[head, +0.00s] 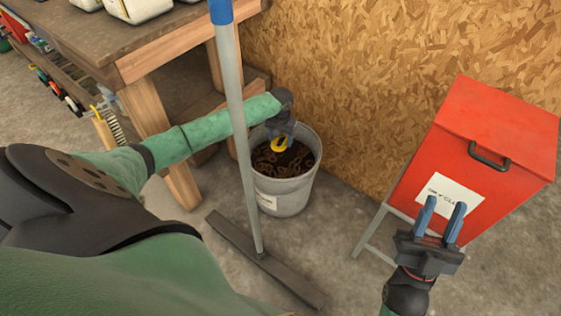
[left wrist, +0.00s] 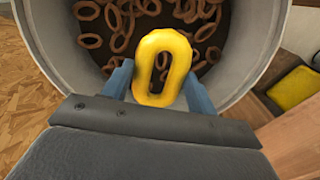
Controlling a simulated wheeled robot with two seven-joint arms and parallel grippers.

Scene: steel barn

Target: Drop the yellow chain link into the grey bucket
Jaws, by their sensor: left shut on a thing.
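The yellow chain link (head: 279,144) is in my left gripper (head: 281,138), which is shut on it over the mouth of the grey bucket (head: 283,194). In the left wrist view the yellow chain link (left wrist: 162,66) sits between the two blue fingers of my left gripper (left wrist: 160,85). Behind it are the bucket's rim and inner wall (left wrist: 62,50) and several rusty brown links at the bottom. My right gripper (head: 443,212) is open and empty, in front of the red bin.
A broom (head: 244,140) with a grey handle stands just in front of the bucket. A wooden workbench (head: 140,60) is at the left. A red lidded bin (head: 478,150) on grey legs stands at the right. An OSB wall (head: 345,70) is behind.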

